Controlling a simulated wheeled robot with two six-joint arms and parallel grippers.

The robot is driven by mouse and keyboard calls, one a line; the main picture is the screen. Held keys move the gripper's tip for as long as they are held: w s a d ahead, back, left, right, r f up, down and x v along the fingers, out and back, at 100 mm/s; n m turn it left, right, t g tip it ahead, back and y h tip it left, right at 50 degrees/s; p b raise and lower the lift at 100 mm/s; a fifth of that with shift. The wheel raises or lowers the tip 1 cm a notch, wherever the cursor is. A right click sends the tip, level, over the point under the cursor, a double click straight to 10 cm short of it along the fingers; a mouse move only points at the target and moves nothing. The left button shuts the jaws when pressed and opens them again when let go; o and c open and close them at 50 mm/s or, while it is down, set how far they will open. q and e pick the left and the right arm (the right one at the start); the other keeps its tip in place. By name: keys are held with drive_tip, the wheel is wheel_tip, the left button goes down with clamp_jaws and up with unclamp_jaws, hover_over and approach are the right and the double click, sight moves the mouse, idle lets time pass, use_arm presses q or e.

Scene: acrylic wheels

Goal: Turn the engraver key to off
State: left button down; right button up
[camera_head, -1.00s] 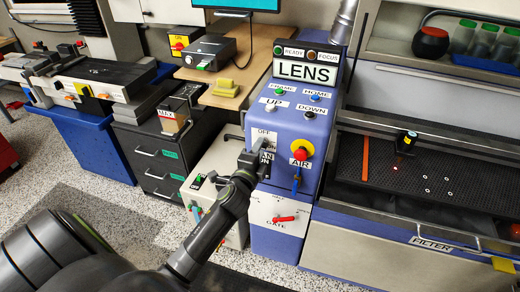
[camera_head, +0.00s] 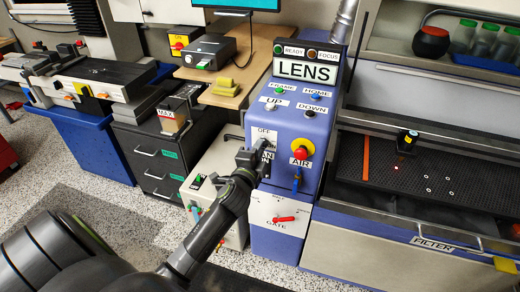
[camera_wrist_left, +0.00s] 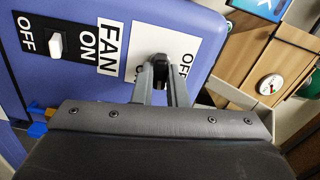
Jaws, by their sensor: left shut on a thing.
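The blue engraver console (camera_head: 318,125) stands in the middle of the head view. Its key switch sits on a white plate (camera_wrist_left: 184,48) with an OFF label (camera_head: 264,134), just above the FAN label. My left gripper (camera_head: 262,150) reaches the plate from the lower left. In the left wrist view its two fingers are shut on the dark key (camera_wrist_left: 159,60) at the plate. The fingers hide much of the key, so I cannot tell its exact angle. My right gripper is not in view.
A white FAN rocker switch (camera_wrist_left: 55,45) is beside the key plate. A red and yellow stop button (camera_head: 300,150) and a blue AIR lever (camera_head: 296,181) are right of the gripper. A red GATE handle (camera_head: 284,219) is below.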

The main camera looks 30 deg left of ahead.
use_arm(q)
drive_tip(key=n+b, duration=0.1)
drive_tip(key=n, duration=0.2)
drive_tip(key=shift+f, duration=0.1)
drive_tip(key=n+b, duration=0.2)
drive_tip(key=n, duration=0.2)
drive_tip(key=shift+n, duration=0.3)
idle(0.3)
